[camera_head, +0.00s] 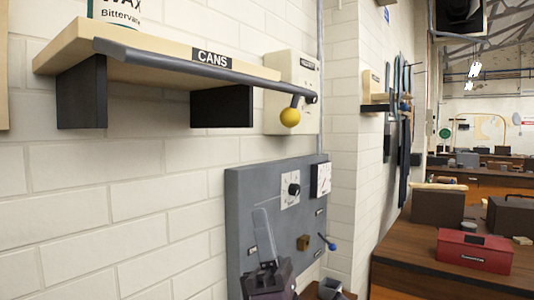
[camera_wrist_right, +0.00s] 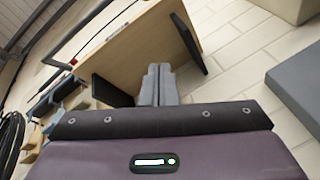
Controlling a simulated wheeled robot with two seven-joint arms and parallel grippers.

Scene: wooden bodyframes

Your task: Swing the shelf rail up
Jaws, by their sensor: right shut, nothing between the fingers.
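The shelf rail (camera_head: 200,68) is a dark grey bar along the front edge of the wooden shelf board marked CANS (camera_head: 160,43). A yellow ball knob (camera_head: 290,117) hangs on a short arm near its right end. In the right wrist view a grey bar that looks like the rail (camera_wrist_right: 88,22) passes beyond the shelf board (camera_wrist_right: 135,50). My right gripper (camera_head: 262,214) is below and apart from the rail, in front of the grey wall panel. Its fingers (camera_wrist_right: 158,72) are together, pointing up, with nothing between them. My left gripper is not in view.
A can labelled WAX (camera_head: 115,12) stands on the shelf's left part. The grey panel (camera_head: 240,195) with a dial, gauge and blue-knobbed lever is behind my right gripper. A workbench with a red box (camera_head: 474,250) stands at right. Bare brick wall lies left of the panel.

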